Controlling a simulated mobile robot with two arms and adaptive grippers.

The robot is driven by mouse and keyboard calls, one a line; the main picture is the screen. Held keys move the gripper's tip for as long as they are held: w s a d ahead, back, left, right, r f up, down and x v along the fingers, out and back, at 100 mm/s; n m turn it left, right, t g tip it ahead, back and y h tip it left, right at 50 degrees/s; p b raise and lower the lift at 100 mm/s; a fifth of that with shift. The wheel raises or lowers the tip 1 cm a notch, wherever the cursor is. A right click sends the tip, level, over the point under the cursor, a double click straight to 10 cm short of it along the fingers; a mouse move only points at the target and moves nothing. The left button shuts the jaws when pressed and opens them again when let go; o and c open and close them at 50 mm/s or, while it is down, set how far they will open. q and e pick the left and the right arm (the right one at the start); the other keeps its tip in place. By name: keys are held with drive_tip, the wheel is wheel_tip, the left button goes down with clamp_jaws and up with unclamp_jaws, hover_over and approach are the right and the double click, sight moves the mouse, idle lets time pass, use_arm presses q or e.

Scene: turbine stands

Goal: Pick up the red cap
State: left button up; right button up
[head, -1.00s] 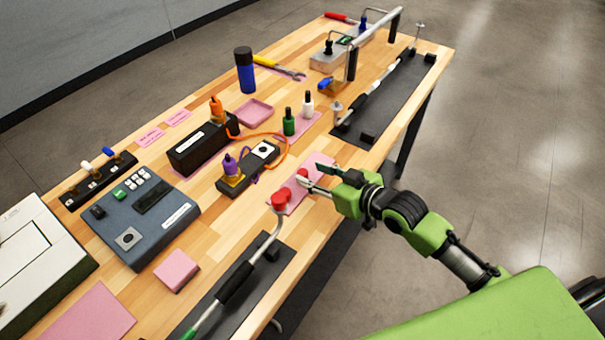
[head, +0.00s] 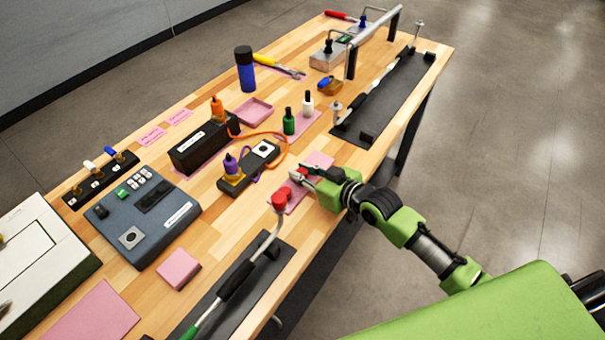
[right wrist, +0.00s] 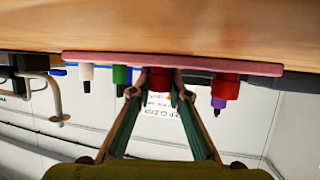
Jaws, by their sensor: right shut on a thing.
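Two red caps stand on a narrow pink mat (head: 319,159) near the table's right edge. One red cap (head: 297,176) is between the fingertips of my right gripper (head: 303,172). In the right wrist view, which is upside down, my right gripper (right wrist: 160,93) has a finger on each side of this cap (right wrist: 160,78) and is shut on it. The cap still appears to be at the mat's surface. The other red cap (head: 279,199) stands free at the mat's near end; it also shows in the wrist view (right wrist: 225,88). My left gripper is not in view.
A bent grey rod on a black base (head: 250,275) ends close to the free red cap. A black block with a purple plug (head: 232,168) stands left of the mat. Green (head: 289,122) and white (head: 307,103) bottles stand beyond. Bare wood lies between.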

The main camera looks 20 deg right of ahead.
sight(303, 171)
wheel_tip(303, 171, up, 10)
drive_tip(key=shift+r+b, duration=0.1)
drive_tip(key=shift+b, duration=0.45)
drive_tip(key=shift+o, duration=1.2)
clamp_jaws()
